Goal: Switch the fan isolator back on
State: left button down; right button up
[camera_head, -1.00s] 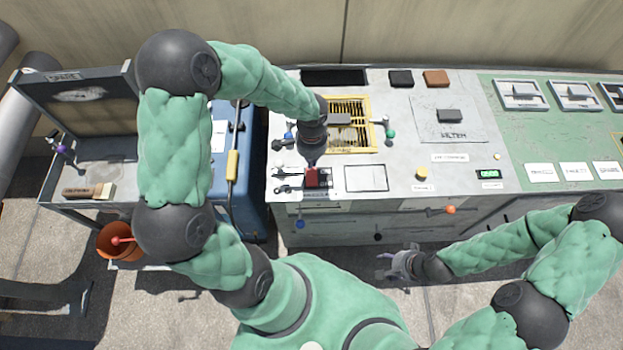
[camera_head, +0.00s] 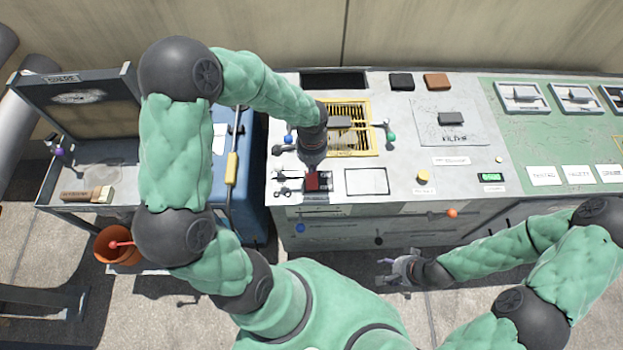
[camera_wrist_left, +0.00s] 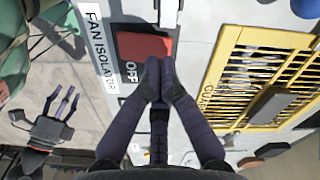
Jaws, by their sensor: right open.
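The fan isolator (camera_head: 312,184) is a red rocker on a dark base near the front left edge of the worktop. In the left wrist view the red rocker (camera_wrist_left: 142,45) lies beside a white "FAN ISOLATOR" label (camera_wrist_left: 100,50), and "OFF" shows on the dark base. My left gripper (camera_wrist_left: 158,65) has its fingertips together with nothing between them, right at the rocker's edge; whether they touch it I cannot tell. In the head view my left wrist hides its fingers. My right gripper (camera_head: 388,270) is open and empty in front of the cabinet.
A yellow guard grille (camera_head: 362,142) lies just behind the isolator. A yellow button (camera_head: 423,176) and a green display (camera_head: 491,177) are further right. A blue cabinet (camera_head: 245,190) stands at the left, with an orange bucket (camera_head: 112,255) beyond it.

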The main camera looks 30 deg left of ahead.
pick_arm(q)
jog(key=shift+f+b, duration=1)
jog(key=shift+f, duration=0.25)
dwell(1.2)
jog(key=shift+r, duration=0.15)
jog(key=shift+r+p, duration=2.95)
jog(key=shift+r, duration=0.5)
